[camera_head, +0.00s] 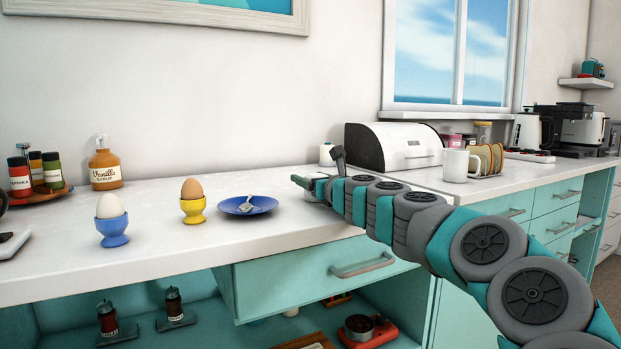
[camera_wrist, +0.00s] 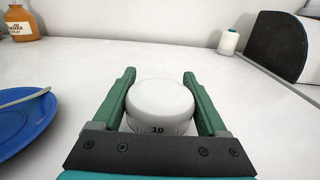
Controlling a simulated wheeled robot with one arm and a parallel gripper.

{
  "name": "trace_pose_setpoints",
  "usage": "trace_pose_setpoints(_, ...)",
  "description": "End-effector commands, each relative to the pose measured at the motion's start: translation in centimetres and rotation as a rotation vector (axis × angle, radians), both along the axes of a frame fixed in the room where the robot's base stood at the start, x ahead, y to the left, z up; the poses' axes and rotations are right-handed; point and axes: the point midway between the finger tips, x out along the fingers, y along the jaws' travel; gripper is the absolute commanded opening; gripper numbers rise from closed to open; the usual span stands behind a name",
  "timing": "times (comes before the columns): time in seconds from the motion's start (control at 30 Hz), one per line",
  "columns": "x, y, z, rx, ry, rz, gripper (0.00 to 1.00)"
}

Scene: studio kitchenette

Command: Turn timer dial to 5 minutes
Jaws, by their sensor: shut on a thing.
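The timer is a white round dial (camera_wrist: 160,102) with a printed scale, seen close up in the wrist view. The number 10 shows on the side facing the wrist camera; its other numbers and any pointer cannot be read. My gripper (camera_wrist: 158,75) has one green finger on each side of the dial and is shut on it. In the head view my gripper (camera_head: 302,182) is low over the counter, right of the blue plate. There the timer is mostly hidden by my gripper.
The blue plate (camera_head: 235,206) with a utensil lies left of my gripper. A white bottle (camera_head: 326,154) and the bread box (camera_head: 370,148) stand behind. Two egg cups, blue (camera_head: 113,231) and yellow (camera_head: 193,208), stand further left. Bare counter lies around the timer.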

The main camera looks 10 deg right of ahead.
Motion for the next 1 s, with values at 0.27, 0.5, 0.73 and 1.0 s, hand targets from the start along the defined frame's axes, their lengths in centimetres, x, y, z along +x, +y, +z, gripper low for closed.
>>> trace_pose_setpoints(0.27, 0.0, 0.0, -0.1, 0.000, 0.001, 0.000, 0.97)
trace_pose_setpoints(0.5, 0.0, 0.0, 0.0, 0.000, 0.000, 0.000, 1.00)
trace_pose_setpoints(0.73, -1.2, -0.6, 0.1, 0.000, -0.001, -0.003, 1.00)
trace_pose_setpoints(1.0, -4.8, -1.6, 0.1, 0.002, -0.002, 0.000, 1.00)
